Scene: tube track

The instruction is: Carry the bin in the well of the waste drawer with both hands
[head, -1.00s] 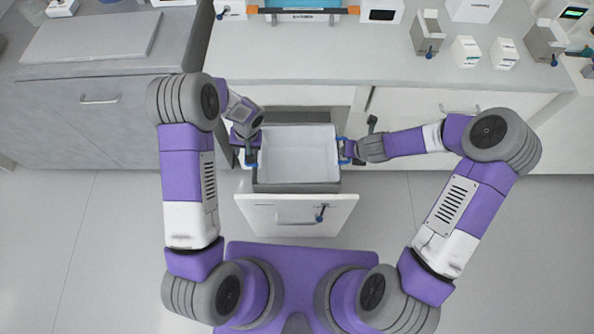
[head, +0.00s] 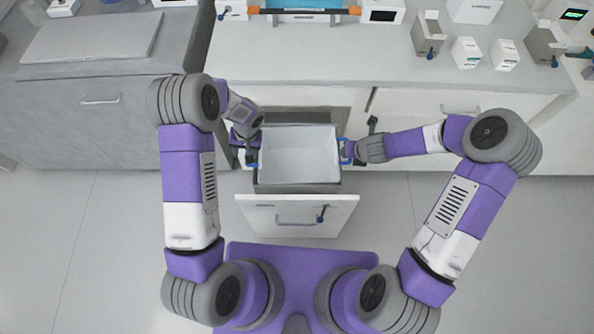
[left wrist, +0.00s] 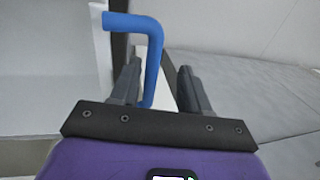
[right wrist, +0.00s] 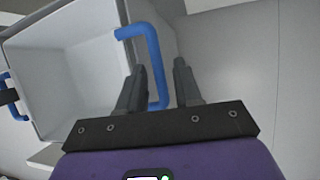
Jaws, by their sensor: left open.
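The bin (head: 300,153) is a light grey open box with a blue handle on each side. It sits in the pulled-out waste drawer (head: 297,213), behind its white front. My left gripper (head: 252,160) is at the bin's left side. In the left wrist view its open fingers (left wrist: 158,85) stand on either side of the left blue handle (left wrist: 154,65), with a gap to the right finger. My right gripper (head: 349,152) is at the bin's right side. In the right wrist view its fingers (right wrist: 160,80) are apart, with the right blue handle (right wrist: 155,60) between them, close to the left finger.
The counter (head: 300,67) behind the drawer carries several small devices and boxes. A grey cabinet (head: 95,120) stands at the left. The floor at both sides is clear.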

